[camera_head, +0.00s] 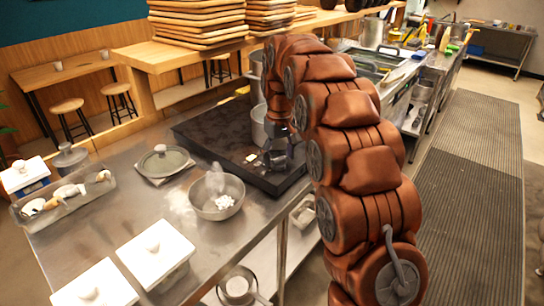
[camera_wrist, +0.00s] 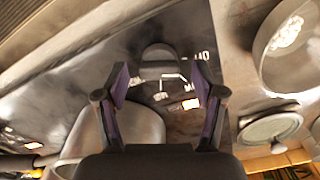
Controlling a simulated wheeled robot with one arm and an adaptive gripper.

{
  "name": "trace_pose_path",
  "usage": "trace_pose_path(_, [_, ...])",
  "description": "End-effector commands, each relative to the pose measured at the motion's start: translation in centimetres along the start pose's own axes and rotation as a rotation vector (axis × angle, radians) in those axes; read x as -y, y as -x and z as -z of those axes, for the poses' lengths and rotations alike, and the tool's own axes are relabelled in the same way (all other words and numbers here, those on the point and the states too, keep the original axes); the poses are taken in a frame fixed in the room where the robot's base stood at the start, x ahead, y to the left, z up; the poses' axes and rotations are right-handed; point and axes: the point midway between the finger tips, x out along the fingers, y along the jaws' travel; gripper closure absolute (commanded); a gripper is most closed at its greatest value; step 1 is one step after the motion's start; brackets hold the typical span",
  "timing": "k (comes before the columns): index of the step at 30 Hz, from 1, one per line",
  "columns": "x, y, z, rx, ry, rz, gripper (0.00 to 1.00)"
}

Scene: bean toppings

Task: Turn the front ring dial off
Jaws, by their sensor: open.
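In the wrist view, a dark rounded dial (camera_wrist: 159,56) shows between the fingertips of my gripper (camera_wrist: 160,74), with white markings and lit displays beside it. The fingers are apart, one on each side of the dial, and nothing shows held. I cannot tell whether they touch it. In the head view, my gripper (camera_head: 277,158) is low over the front part of the black stove top (camera_head: 212,136). A small lit display (camera_head: 251,158) shows to its left. The dial is not clear in the head view, and its setting cannot be read.
A metal pot (camera_head: 259,128) stands on the stove behind my gripper; its side shows in the wrist view (camera_wrist: 142,128). A metal bowl (camera_head: 217,208) with white contents sits on the counter in front of the stove. A round lid (camera_head: 164,160) lies to its left.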

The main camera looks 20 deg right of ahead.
Motion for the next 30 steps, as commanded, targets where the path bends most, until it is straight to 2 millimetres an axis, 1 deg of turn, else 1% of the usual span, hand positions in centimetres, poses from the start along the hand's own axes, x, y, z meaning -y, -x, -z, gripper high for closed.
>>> trace_pose_path(4, [0.0,0.2,0.0,0.0,0.0,0.0,0.31])
trace_pose_path(8, [0.0,0.9,0.0,0.0,0.0,0.0,0.31])
trace_pose_path(11, [0.0,1.8,0.0,-0.001,0.0,0.0,0.31])
trace_pose_path(18, [0.0,4.7,0.0,-0.004,0.0,-0.001,0.31])
trace_pose_path(24, [0.0,6.8,0.0,-0.003,0.0,-0.001,0.31])
trace_pose_path(30, [0.0,7.4,-0.1,0.001,0.0,0.0,0.31])
